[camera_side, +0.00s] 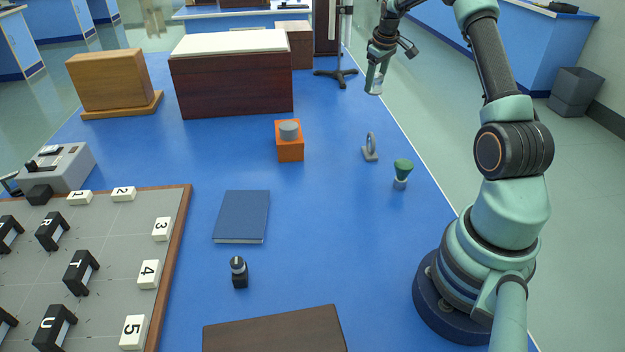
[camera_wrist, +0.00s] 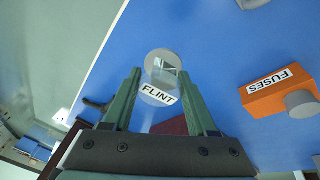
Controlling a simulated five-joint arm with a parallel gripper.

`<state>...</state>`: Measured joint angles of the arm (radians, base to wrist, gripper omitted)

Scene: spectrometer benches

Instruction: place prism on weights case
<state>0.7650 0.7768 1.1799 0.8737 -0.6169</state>
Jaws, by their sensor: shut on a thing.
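The prism (camera_wrist: 165,72) is a small clear glass piece with a grey round end and a FLINT label (camera_wrist: 158,94) in the wrist view. It sits between the two fingers of my gripper (camera_wrist: 165,88), which is shut on it. In the side view my gripper (camera_side: 376,80) is held up at the back right, above the bench's right edge, with the clear prism small at its tips. No box shows a weights label, so I cannot tell surely which is the weights case. A dark brown flat box (camera_side: 275,332) lies at the front edge, partly cut off.
An orange FUSES box (camera_side: 290,148) with a grey cylinder on it stands mid-bench. A ring on a foot (camera_side: 370,148) and a green-topped piece (camera_side: 402,174) stand to its right. A large dark red box (camera_side: 232,88), a wooden case (camera_side: 112,80) and a stand (camera_side: 337,73) are behind.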

